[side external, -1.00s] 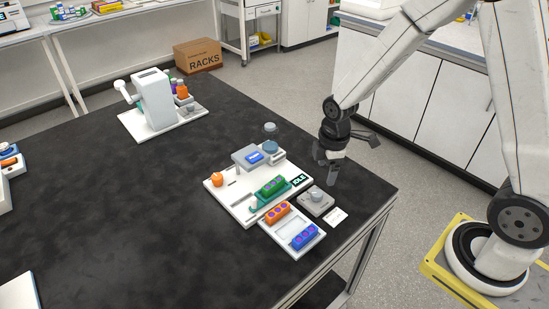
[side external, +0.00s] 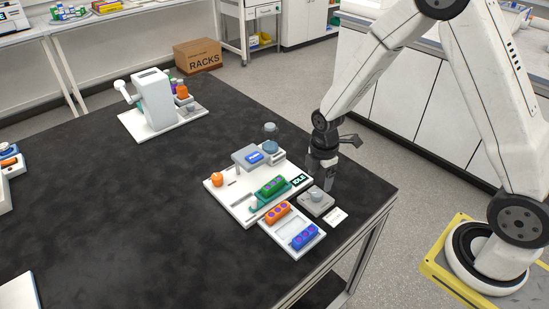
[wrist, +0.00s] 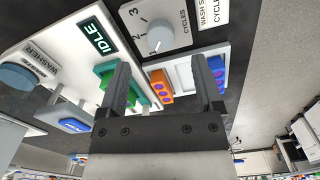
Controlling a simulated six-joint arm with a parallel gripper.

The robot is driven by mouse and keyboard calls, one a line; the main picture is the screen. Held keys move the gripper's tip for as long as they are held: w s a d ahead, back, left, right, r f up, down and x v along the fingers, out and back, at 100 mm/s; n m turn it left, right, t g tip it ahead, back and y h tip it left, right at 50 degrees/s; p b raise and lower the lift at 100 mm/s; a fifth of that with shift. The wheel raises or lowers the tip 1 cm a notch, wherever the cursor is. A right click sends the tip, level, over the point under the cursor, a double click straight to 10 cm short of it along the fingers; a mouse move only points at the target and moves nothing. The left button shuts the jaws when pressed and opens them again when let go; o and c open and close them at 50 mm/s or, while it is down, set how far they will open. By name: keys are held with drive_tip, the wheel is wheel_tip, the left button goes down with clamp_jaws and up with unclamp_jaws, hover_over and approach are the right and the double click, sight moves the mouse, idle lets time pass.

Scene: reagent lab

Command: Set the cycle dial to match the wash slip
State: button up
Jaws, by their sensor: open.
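The cycle dial is a grey knob (wrist: 157,37) on a small box marked CYCLES with several numbers; its pointer line shows, but I cannot tell surely which number it points to. It also shows in the side view (side external: 317,195). The wash slip (wrist: 213,14) is a white card beside the box, cut off at the frame's top edge, its number out of sight; in the side view the slip (side external: 335,216) is too small to read. My gripper (side external: 321,184) is open and empty, above the table just behind the dial, not touching it. Its two fingers (wrist: 163,85) show in the wrist view.
The white washer base (side external: 228,202) carries a green rack (side external: 272,188), an orange knob (side external: 217,179) and an IDLE display (wrist: 98,39). A white tray (side external: 292,248) holds an orange rack (side external: 278,212) and a blue-purple rack (side external: 304,236). The table's left is mostly clear.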

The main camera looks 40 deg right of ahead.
sight(318, 192)
drive_tip(key=shift+f, duration=3)
clamp_jaws()
